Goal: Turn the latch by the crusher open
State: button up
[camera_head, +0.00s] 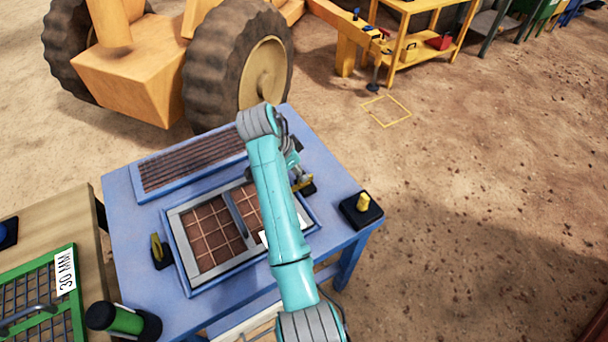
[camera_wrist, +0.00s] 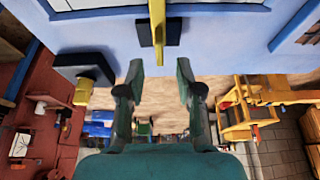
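A yellow latch (camera_head: 303,183) on a dark base sits at the right side of the framed screen on the blue table. In the wrist view the latch (camera_wrist: 158,38) stands out from its black plate between the lines of my fingers, just ahead of the fingertips. My gripper (camera_wrist: 160,78) is open, with a clear gap between its two fingers and nothing held. In the head view my arm hides most of the gripper (camera_head: 294,167). A second yellow latch (camera_head: 156,247) stands upright on a dark base at the screen's left side.
A black box with a yellow knob (camera_head: 362,203) sits at the table's right corner. The framed grid screen (camera_head: 211,238) lies beside a slatted blue grate (camera_head: 190,166). Open dirt ground lies to the right.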

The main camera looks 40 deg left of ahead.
aim_at(299, 184)
jog(key=shift+x, duration=2.45)
grip_shut()
